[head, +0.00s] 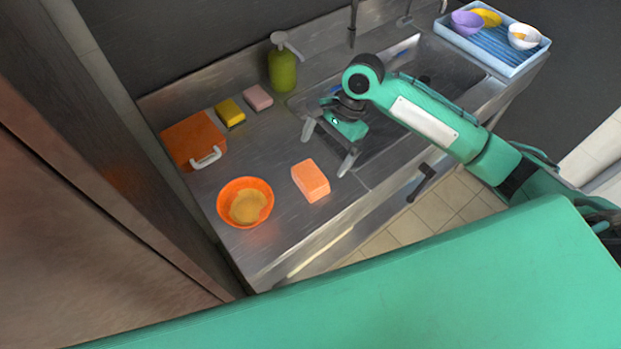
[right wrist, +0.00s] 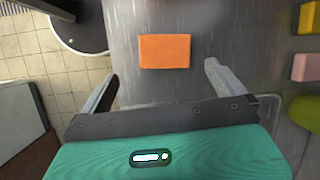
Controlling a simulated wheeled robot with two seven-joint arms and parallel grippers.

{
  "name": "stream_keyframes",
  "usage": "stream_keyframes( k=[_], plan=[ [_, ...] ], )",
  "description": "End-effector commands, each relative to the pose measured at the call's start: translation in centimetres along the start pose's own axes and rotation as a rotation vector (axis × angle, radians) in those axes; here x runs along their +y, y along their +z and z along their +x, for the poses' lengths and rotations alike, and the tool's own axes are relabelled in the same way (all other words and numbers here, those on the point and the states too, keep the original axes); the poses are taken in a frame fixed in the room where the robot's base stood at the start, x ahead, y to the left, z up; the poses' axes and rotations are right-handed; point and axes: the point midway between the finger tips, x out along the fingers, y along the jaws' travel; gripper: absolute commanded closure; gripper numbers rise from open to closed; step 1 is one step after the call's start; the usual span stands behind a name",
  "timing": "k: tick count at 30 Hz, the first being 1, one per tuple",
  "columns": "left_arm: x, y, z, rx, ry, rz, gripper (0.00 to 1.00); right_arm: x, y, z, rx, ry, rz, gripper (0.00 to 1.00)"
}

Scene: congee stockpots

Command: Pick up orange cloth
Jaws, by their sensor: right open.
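The orange cloth (head: 311,180) is a folded block lying on the steel counter, to the right of an orange bowl. It also shows in the right wrist view (right wrist: 165,51), ahead of the fingers and between their lines. My right gripper (head: 327,151) is open and empty, above the counter just up and right of the cloth, apart from it. Its two fingers show spread in the right wrist view (right wrist: 162,82). My left gripper is not in view.
An orange bowl (head: 246,203) with yellowish contents stands left of the cloth. A sink (head: 425,80) and blue dish rack (head: 493,43) lie right.

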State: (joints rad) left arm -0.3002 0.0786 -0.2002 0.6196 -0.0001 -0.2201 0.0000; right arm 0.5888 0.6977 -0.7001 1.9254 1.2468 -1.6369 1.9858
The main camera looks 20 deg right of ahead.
Motion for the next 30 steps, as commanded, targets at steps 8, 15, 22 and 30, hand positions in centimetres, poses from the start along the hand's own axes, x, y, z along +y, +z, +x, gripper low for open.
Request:
stream_keyframes(
  k=[8,15,22,30],
  plan=[
    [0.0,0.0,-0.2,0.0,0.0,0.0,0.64,-0.8,-1.2,-2.0,-0.009,0.032,0.184,0.0],
    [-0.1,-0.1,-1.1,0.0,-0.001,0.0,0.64,-0.7,-1.1,2.3,-0.011,0.034,0.188,0.0],
    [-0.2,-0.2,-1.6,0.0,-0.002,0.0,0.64,-0.6,-1.1,5.5,-0.008,0.03,0.188,0.0],
    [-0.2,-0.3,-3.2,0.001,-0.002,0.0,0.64,-0.5,-0.8,7.9,-0.009,0.033,0.186,0.0]
  ],
)
